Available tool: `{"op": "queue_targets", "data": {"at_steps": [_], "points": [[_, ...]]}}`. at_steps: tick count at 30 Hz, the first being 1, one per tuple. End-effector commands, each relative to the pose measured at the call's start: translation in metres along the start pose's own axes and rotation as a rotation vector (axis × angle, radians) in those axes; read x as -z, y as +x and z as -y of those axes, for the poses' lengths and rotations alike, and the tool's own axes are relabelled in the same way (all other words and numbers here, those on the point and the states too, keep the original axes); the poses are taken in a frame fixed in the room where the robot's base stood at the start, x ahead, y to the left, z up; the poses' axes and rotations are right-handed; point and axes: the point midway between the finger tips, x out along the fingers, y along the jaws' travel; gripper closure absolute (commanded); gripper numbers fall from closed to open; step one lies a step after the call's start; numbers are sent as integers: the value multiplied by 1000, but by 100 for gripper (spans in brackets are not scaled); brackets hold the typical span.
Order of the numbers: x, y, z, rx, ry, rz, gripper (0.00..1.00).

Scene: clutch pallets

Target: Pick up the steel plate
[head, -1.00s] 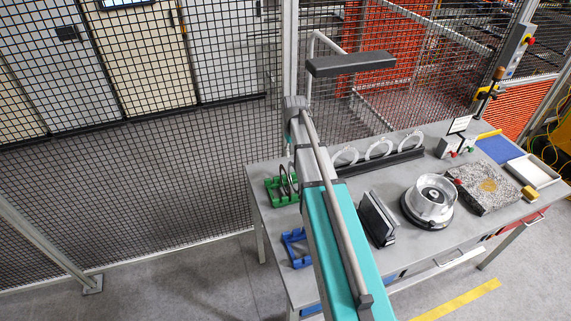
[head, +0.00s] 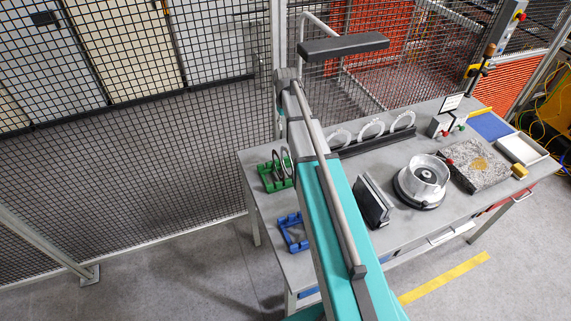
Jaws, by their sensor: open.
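Two thin upright ring-shaped plates stand at the green rack (head: 268,184) on the table's left end; the darker one (head: 276,168) is farther left. Several pale, steel-looking rings (head: 371,129) stand in a black rack (head: 376,144) along the back edge. I cannot tell from here which of these is the steel plate. My arm reaches up across the table from the bottom, just right of the green rack. My gripper does not show; the arm's far end appears to hide it.
An empty-looking blue rack (head: 292,232) sits in front of the green one. A black slotted stand (head: 372,203), a round metal housing (head: 426,174) and a granite block (head: 476,163) occupy the grey table (head: 340,255). A dark lamp bar (head: 343,47) hangs above; mesh fence stands behind.

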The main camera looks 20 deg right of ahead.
Motion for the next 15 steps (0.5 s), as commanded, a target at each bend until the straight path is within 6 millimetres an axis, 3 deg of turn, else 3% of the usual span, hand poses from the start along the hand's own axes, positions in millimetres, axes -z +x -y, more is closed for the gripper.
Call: {"op": "queue_targets", "data": {"at_steps": [15], "points": [[0, 42, 1, 0, -1, 0, 56]]}}
